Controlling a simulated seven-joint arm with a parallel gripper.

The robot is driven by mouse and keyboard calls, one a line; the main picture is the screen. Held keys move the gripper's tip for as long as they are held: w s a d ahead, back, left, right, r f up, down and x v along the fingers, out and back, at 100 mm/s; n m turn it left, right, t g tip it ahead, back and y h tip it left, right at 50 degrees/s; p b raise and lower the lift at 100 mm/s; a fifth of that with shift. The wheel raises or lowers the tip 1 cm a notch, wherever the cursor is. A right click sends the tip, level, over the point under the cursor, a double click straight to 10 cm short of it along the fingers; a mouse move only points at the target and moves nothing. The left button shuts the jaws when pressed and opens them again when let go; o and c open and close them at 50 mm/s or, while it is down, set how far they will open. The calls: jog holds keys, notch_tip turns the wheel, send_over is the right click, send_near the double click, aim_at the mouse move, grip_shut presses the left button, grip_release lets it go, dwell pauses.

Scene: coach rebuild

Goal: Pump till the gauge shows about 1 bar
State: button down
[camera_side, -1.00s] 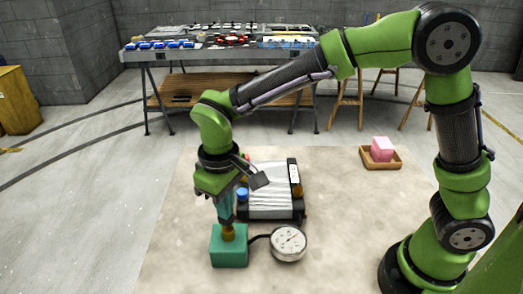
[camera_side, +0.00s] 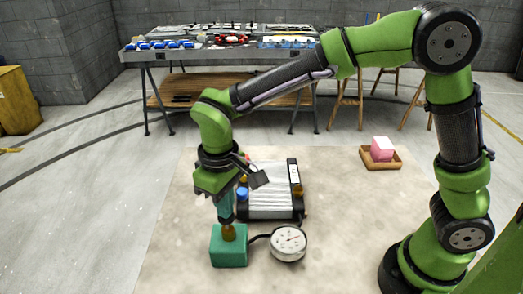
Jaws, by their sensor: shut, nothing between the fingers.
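The pump is a teal-green block (camera_side: 229,252) on the light work surface, with a brown plunger knob (camera_side: 228,232) standing out of its top. The round white gauge (camera_side: 289,243) lies beside it on the right, joined by a dark hose. Its needle points to the upper right; the scale numbers are too small to read. My gripper (camera_side: 226,219) points down directly over the knob, with its fingers shut and empty. Its tips are at or just above the knob top; I cannot tell whether they touch it.
Behind the pump lies a black-framed silver radiator-like unit (camera_side: 270,190) with a blue cap (camera_side: 242,194). A wooden tray (camera_side: 394,163) with a pink block (camera_side: 382,148) sits at the right. A workbench (camera_side: 220,60) stands behind. The surface between the gauge and tray is clear.

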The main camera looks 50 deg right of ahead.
jog(key=shift+r, duration=1)
notch_tip(320, 180, up, 7)
dwell(0.7)
jog(key=s+d+r+m+t+y, duration=0.1)
jog(key=s+d+m+t, duration=0.2)
jog(key=s+d, duration=0.3)
jog(key=s+d+r+m+t+y, duration=0.1)
jog(key=s+d+m+t, duration=0.3)
jog(key=d, duration=0.8)
jog(key=shift+s+d, duration=0.35)
jog(key=shift+s, duration=0.55)
jog(key=c, duration=1.8)
grip_release()
